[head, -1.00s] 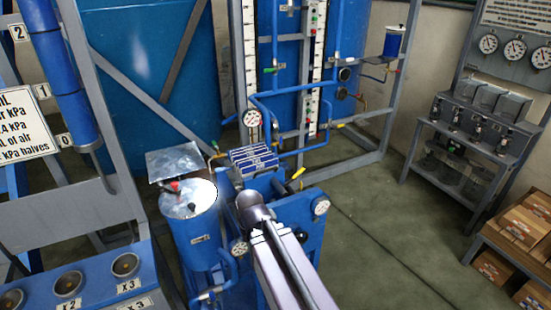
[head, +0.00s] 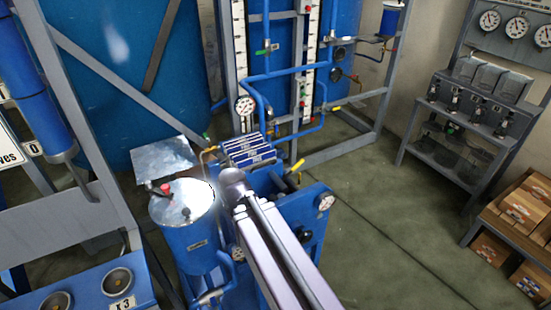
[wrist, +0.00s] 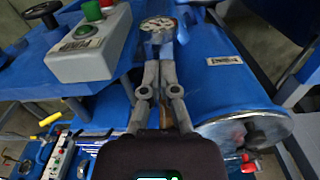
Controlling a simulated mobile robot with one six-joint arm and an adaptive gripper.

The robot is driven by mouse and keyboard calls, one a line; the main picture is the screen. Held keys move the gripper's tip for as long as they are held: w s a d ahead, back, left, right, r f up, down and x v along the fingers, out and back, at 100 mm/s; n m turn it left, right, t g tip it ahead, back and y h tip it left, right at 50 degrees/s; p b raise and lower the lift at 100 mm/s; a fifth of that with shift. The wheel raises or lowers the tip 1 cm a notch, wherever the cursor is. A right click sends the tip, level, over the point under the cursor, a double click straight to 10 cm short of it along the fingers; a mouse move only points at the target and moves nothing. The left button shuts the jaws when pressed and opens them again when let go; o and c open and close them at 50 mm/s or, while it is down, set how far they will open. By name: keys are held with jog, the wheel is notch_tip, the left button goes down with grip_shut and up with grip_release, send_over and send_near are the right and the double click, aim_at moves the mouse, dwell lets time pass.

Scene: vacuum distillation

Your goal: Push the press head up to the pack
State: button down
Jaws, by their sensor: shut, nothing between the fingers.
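The pack (head: 248,150) is a row of blue plates with pale edges on the blue press frame, just beyond the end of my arm in the head view. I cannot pick out the press head for certain; my arm covers part of the frame on the near side of the pack. My gripper (wrist: 160,64) shows in the wrist view with its fingers close together, shut and empty. Its tips are over the blue frame near a round gauge (wrist: 158,24). Whether they touch anything cannot be told. In the head view my arm hides the gripper.
A blue tank with a silver lid (head: 182,202) stands close left of my arm; it also shows in the wrist view (wrist: 220,80). A grey button box (wrist: 90,46) and a black handwheel (wrist: 42,10) are near the fingers. Open floor (head: 385,225) lies to the right.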

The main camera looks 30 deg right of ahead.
jog(key=shift+a, duration=0.2)
jog(key=w+d+r+t+b, duration=0.1)
jog(key=w+d+t, duration=0.4)
jog(key=w+d, duration=1.6)
jog(key=d, duration=0.2)
jog(key=shift+w+d+r+n+t, duration=0.15)
jog(key=shift+w+d+n+t, duration=0.15)
jog(key=shift+d+t, duration=0.1)
jog(key=b+x, duration=0.8)
jog(key=x, duration=0.2)
jog(key=shift+a+b, duration=0.15)
jog(key=shift+b, duration=0.25)
